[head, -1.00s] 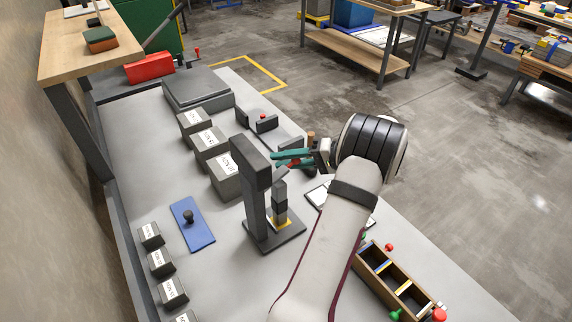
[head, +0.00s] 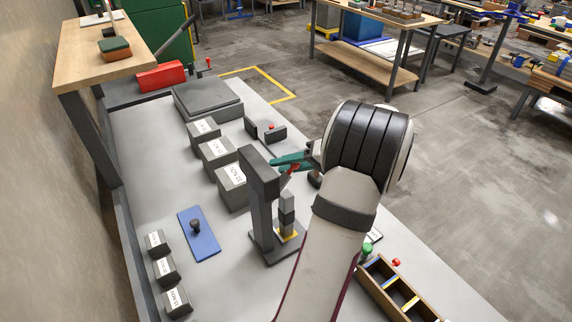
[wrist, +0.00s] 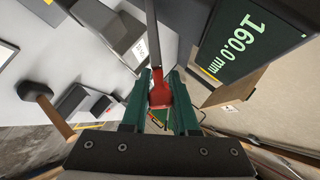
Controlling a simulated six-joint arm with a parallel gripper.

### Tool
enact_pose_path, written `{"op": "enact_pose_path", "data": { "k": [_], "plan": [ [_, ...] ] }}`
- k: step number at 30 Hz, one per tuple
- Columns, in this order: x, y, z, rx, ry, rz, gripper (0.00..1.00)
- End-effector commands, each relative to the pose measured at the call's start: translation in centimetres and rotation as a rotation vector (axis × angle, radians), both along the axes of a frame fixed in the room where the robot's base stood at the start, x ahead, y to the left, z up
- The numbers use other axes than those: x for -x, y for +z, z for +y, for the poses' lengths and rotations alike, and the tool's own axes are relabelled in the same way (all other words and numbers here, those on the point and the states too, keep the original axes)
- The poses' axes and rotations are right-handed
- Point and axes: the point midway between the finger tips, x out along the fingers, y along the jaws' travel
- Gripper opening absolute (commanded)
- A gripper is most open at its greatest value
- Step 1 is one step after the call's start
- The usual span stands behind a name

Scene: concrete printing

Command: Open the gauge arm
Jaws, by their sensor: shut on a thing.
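The gauge is a dark grey stand (head: 260,205) with an upright post and an overhanging head. A smaller grey block with a yellow base (head: 288,220) is under it. In the wrist view its green display (wrist: 238,42) reads 160.0 mm. The gauge arm shows there as a thin grey bar ending in a red tip (wrist: 160,92). My gripper (head: 281,165) has teal fingers beside the gauge head. In the wrist view my gripper (wrist: 158,84) is shut on the red tip. In the head view my forearm and wrist hide part of the bench right of the gauge.
Grey labelled blocks (head: 231,184) stand behind and left of the gauge. A blue plate with a black knob (head: 200,238) lies at left. A wooden box with compartments (head: 390,290) is at front right. Bare bench lies between the blue plate and gauge.

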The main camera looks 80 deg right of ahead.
Motion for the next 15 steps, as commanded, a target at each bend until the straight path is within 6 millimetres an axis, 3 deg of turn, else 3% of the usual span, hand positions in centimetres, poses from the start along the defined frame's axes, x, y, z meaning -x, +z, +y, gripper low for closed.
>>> {"op": "enact_pose_path", "data": {
  "k": [8,9,13,15],
  "plan": [
    [-0.14,0.02,0.04,-0.003,0.002,-0.003,0.00],
    [-0.14,0.01,0.05,-0.003,0.002,-0.003,0.33],
    [-0.11,0.00,0.04,-0.003,0.002,-0.003,0.56],
    [-0.09,-0.02,0.04,-0.003,0.002,-0.003,0.56]
  ]
}}
